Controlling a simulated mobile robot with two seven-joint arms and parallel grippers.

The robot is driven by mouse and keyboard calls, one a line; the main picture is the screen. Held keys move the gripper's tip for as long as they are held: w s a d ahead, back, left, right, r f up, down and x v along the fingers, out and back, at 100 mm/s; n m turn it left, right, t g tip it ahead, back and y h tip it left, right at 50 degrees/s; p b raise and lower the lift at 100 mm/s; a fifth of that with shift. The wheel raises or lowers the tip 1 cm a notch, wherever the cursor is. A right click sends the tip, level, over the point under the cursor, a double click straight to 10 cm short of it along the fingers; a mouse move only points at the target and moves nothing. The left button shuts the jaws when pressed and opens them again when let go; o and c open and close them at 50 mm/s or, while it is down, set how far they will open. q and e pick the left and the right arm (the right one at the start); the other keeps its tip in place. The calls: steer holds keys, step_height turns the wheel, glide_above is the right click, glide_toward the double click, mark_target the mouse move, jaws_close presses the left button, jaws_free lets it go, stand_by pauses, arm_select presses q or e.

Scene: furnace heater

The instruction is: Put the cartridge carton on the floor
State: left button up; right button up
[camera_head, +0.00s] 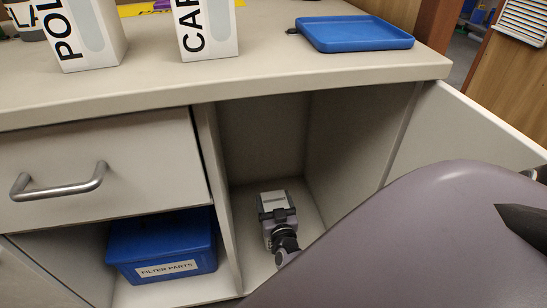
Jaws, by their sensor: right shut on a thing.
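A white carton (207,30) printed "CAR", its lettering cut off by the top edge, stands upright on the counter. I cannot tell whether it is the cartridge carton. My right gripper (277,213) is inside the open cabinet compartment, low near its floor. It is shut on a small pale grey box-like thing (272,198), mostly hidden by the hand; no label shows on it. I cannot tell whether that thing touches the compartment floor (305,205). My left gripper is not in view.
Another white carton (85,35) printed "POL" and a blue tray (355,34) rest on the counter (270,75). A blue bin (163,243) labelled "FILTER PARTS" sits in the left compartment, under a drawer (100,165). The cabinet door (455,130) stands open at right.

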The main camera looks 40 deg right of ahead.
steer(key=o, duration=1.6)
steer(key=shift+r, duration=0.1)
